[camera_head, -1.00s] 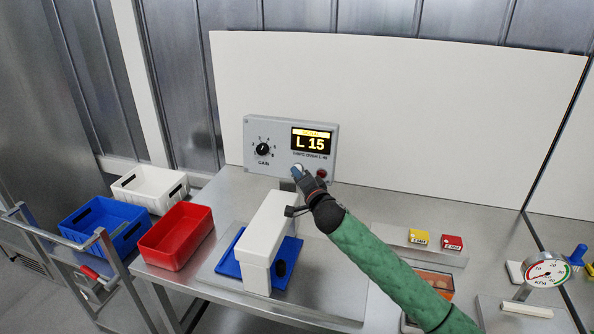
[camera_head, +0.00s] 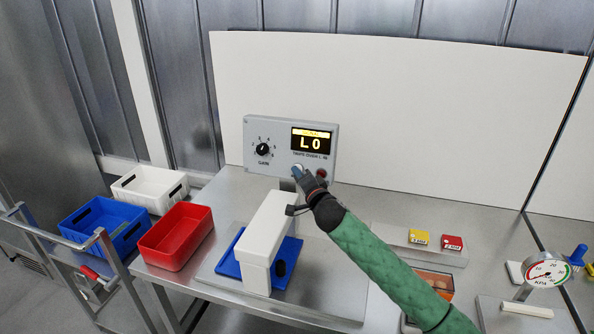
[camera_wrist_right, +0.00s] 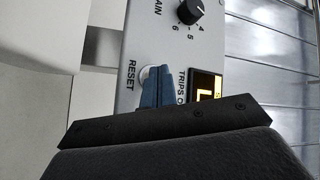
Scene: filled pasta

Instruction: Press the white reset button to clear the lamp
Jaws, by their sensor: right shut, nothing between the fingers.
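The grey control panel (camera_head: 268,165) stands at the back of the bench. Its display (camera_head: 312,141) reads "L 0" in yellow. A dark red round lamp (camera_head: 321,174) sits below the display and looks unlit. The white reset button (camera_wrist_right: 146,72) shows only as a pale edge beside the word RESET in the wrist view. My right gripper (camera_head: 298,171) is shut and empty, with its blue fingertips (camera_wrist_right: 153,88) at the button, covering most of it. They look in contact, but I cannot be sure. My left gripper is out of view.
A white block-shaped housing (camera_head: 265,235) over a blue tray (camera_head: 229,264) stands just in front of the panel. Red (camera_head: 177,236), blue (camera_head: 104,222) and white bins (camera_head: 150,187) are at the left. A pressure gauge (camera_head: 547,273) stands at the right.

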